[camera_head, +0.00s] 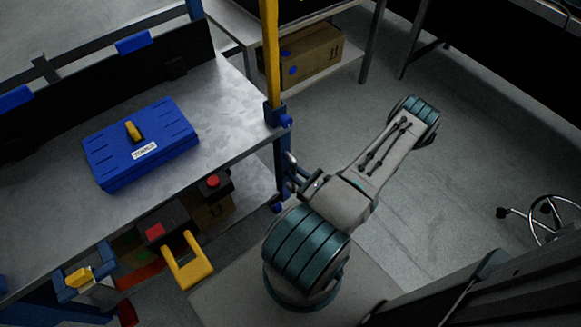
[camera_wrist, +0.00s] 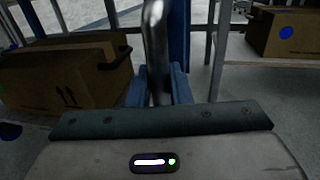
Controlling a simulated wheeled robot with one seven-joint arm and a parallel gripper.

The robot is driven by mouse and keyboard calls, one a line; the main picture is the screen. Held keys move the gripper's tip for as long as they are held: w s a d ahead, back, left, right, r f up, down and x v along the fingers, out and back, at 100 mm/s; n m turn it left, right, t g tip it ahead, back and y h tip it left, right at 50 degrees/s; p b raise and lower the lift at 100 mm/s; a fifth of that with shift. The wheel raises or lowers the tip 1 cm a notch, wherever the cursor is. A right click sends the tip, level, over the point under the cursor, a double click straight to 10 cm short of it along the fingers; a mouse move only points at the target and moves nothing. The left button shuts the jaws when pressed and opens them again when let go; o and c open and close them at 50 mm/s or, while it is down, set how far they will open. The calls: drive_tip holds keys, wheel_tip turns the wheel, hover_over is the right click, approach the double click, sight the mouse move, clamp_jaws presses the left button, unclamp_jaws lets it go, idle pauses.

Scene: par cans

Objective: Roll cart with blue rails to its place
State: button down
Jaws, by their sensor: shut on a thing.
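The cart (camera_head: 235,90) fills the left of the head view, with a grey metal top, blue parts on its frame and a yellow post at its near right corner. An upright metal handle (camera_head: 290,160) is at that corner. My gripper (camera_head: 301,182) is at the handle, to the right of the cart. In the wrist view the bent metal bar of the handle (camera_wrist: 153,45) runs down between the fingers of my gripper (camera_wrist: 160,88), which are shut on it. A blue post stands just behind the bar. The cart's wheels are hidden.
A blue toolbox (camera_head: 165,152) lies on the cart top. Tools with red and yellow parts and a cardboard box sit below. A grey shelf with a cardboard box (camera_head: 312,58) stands behind. A stool base (camera_head: 547,212) is at right. Grey floor between is clear.

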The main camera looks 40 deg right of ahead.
drive_tip(key=shift+s+f, duration=0.1)
drive_tip(key=shift+s, duration=0.05)
drive_tip(key=c, duration=1.4)
unclamp_jaws()
drive_tip(key=shift+s, duration=0.1)
drive_tip(key=s, duration=0.4)
drive_tip(key=s+d, duration=0.1)
drive_tip(key=s, duration=0.4)
drive_tip(key=s+d+p, duration=0.1)
drive_tip(key=s, duration=0.3)
drive_tip(key=shift+s, duration=0.25)
